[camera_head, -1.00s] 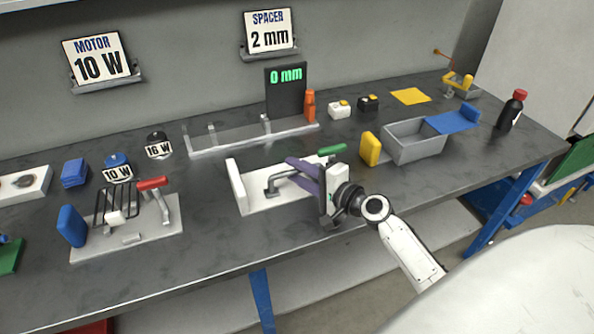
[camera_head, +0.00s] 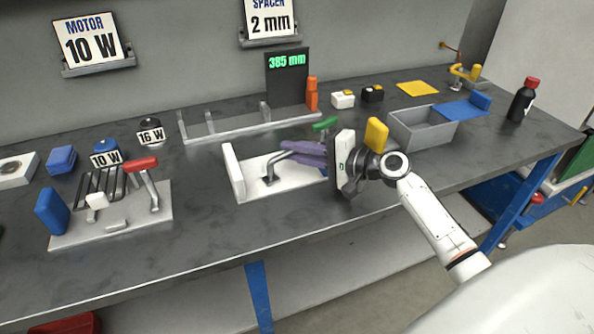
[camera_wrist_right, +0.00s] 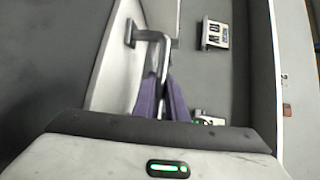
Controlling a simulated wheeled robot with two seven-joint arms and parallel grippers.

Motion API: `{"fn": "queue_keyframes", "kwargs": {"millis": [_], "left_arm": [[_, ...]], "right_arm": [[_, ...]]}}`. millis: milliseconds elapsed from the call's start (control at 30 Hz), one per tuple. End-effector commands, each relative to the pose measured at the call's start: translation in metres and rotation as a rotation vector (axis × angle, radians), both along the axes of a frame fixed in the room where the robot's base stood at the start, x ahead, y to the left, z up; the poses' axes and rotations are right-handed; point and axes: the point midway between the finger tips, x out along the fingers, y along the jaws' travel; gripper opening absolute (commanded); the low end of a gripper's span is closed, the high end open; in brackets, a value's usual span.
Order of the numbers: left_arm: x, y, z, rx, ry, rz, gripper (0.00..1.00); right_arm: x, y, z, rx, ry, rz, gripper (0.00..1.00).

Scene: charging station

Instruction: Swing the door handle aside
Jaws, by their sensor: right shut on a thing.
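The grey door handle (camera_head: 270,168) stands on the white plate (camera_head: 252,191) at mid-bench, with a white upright panel (camera_head: 234,170) at its left end. My right gripper (camera_head: 300,152) comes in from the right with its purple fingers closed around the handle's bar. The wrist view shows the bent grey handle (camera_wrist_right: 150,36) running down between the purple fingers (camera_wrist_right: 161,95). The fingers and white palm hide the handle's far end in the head view. My left gripper is not in view.
A green-handled part (camera_head: 325,124) lies just behind the gripper. A yellow block (camera_head: 377,133) and grey bin (camera_head: 430,142) stand to its right. A red-handled fixture (camera_head: 140,164) is left.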

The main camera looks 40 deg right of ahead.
Motion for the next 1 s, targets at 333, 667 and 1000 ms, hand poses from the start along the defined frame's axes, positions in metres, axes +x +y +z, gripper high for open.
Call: {"fn": "queue_keyframes", "kwargs": {"millis": [333,667,1000], "left_arm": [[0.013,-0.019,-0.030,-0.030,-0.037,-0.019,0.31],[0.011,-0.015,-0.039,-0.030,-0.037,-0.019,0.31],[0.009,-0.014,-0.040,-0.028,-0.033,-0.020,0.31]], "right_arm": [[0.016,0.001,-0.004,-0.002,-0.003,0.216,0.00],[0.021,0.004,-0.001,0.001,0.000,0.304,0.00],[0.021,0.005,0.000,0.001,0.001,0.310,0.00]]}}
